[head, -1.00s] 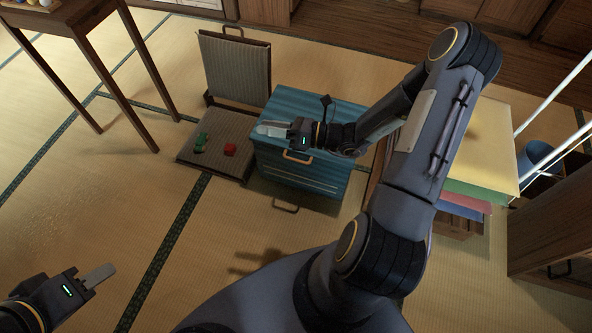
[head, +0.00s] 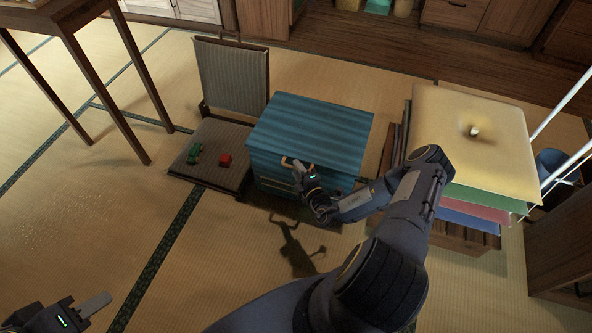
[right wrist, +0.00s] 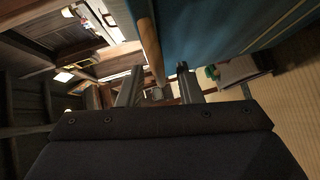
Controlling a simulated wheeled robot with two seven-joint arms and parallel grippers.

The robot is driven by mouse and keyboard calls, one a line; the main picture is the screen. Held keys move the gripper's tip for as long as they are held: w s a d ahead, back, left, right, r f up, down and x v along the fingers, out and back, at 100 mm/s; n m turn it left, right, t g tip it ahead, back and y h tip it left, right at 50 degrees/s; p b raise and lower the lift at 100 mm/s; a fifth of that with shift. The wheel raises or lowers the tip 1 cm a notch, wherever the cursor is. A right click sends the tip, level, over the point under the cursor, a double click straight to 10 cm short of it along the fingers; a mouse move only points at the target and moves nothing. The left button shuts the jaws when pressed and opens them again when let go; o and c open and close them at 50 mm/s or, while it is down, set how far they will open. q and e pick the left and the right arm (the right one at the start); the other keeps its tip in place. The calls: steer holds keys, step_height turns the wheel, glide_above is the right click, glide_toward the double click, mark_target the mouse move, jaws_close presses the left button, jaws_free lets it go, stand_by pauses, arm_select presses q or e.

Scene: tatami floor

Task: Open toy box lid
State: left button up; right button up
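The toy box (head: 315,125) is a blue striped box in the middle of the head view, with its lid down. My right gripper (head: 293,166) is at the front of the box, by its pale wooden handle. In the right wrist view, the fingers of the right gripper (right wrist: 158,88) stand apart. The wooden handle (right wrist: 149,45) runs down toward the gap between them, beside the blue box wall (right wrist: 205,30). Contact is not clear. My left gripper (head: 97,304) is low at the left, over the floor, far from the box; its finger gap cannot be made out.
A legless chair (head: 232,75) stands left of the box, with a green toy (head: 194,154) and a red block (head: 225,160) on its seat. A stack of cushions (head: 450,110) is at the right. A wooden table (head: 62,20) is at the left. The front tatami is clear.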

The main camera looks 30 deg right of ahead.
steer(key=shift+w+f, duration=0.1)
steer(key=shift+w, duration=0.75)
jaws_close()
